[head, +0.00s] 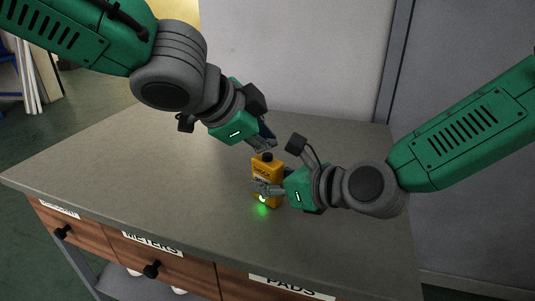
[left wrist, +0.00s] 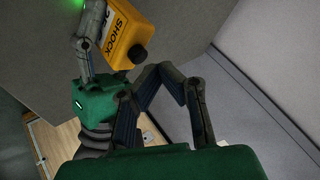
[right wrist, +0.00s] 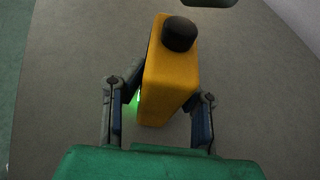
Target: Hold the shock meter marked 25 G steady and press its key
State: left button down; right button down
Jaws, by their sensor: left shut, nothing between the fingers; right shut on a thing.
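The shock meter (head: 265,168) is an upright yellow-orange box on the table, with a black round key (head: 267,156) on top. A green light glows low on its front. My right gripper (head: 268,187) is shut on the meter's sides, and the right wrist view shows a finger on each side of the body (right wrist: 168,75). My left gripper (head: 266,144) is shut and empty, its fingertips just above the key; I cannot tell whether they touch it.
The grey tabletop (head: 120,160) is clear around the meter. Drawers with labels, including METERS (head: 152,243) and PADS (head: 290,288), are along the table's front. A pale wall panel (head: 300,60) stands behind the table.

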aim_at(266, 155)
dwell(0.3)
pick_arm(q)
jog(key=shift+r, duration=2.55)
pick_arm(e)
jog(key=c, duration=1.2)
grip_release()
jog(key=shift+o, duration=0.2)
